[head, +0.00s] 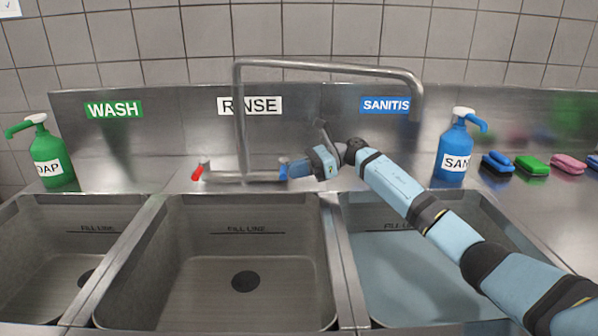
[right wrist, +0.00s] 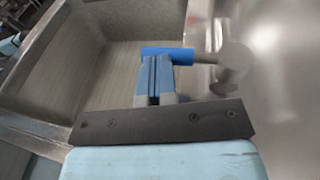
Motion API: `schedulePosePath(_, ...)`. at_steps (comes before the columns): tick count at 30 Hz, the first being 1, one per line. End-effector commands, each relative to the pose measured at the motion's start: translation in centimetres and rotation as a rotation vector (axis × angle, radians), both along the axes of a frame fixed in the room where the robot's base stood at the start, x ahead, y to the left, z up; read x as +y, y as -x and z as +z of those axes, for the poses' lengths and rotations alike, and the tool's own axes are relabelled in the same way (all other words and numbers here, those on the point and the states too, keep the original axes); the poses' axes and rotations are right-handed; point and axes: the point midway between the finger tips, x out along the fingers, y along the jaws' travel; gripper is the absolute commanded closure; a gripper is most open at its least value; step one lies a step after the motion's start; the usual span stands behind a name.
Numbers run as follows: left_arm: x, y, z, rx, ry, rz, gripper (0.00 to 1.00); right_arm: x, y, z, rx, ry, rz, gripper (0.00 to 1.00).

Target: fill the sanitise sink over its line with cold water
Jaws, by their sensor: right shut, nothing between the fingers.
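The sanitise sink (head: 368,204) is at the right under the blue SANITISE sign (head: 385,105). Its inside looks pale blue, like water; its fill line (head: 398,227) is partly hidden by my arm. The tap's spout (head: 415,105) points down at the sanitise side, and I see no clear stream. The blue cold handle (head: 283,172) shows also in the right wrist view (right wrist: 168,51). My right gripper (head: 294,169) is shut and empty, its fingertips right at that handle; I cannot tell whether they touch. The red handle (head: 197,173) is at the tap's left. My left gripper is out of view.
The empty rinse sink (head: 200,290) is in the middle, with a dark drain (head: 244,281). The wash sink (head: 40,270) is at the left.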

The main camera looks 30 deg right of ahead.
Motion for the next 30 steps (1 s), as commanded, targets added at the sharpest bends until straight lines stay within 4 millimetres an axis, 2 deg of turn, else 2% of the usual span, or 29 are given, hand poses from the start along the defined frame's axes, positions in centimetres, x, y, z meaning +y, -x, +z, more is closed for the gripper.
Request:
schedulePosePath(4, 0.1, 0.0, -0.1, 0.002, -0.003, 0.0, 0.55, -0.2, 0.1, 0.1, 0.0, -0.001, 0.002, 1.0)
schedulePosePath(8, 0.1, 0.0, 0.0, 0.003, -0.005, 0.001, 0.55, -1.9, 0.5, 0.4, 0.0, 0.0, -0.001, 1.0)
schedulePosePath(21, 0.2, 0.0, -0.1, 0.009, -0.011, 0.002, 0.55, -10.9, 3.0, 2.2, 0.001, 0.0, -0.002, 1.0)
schedulePosePath(25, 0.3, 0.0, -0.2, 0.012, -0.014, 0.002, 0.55, -12.4, 3.4, 2.5, 0.0, -0.001, -0.001, 1.0)
schedulePosePath(30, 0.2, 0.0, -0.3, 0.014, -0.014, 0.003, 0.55, -13.2, 3.6, 2.7, 0.0, -0.001, -0.001, 1.0)
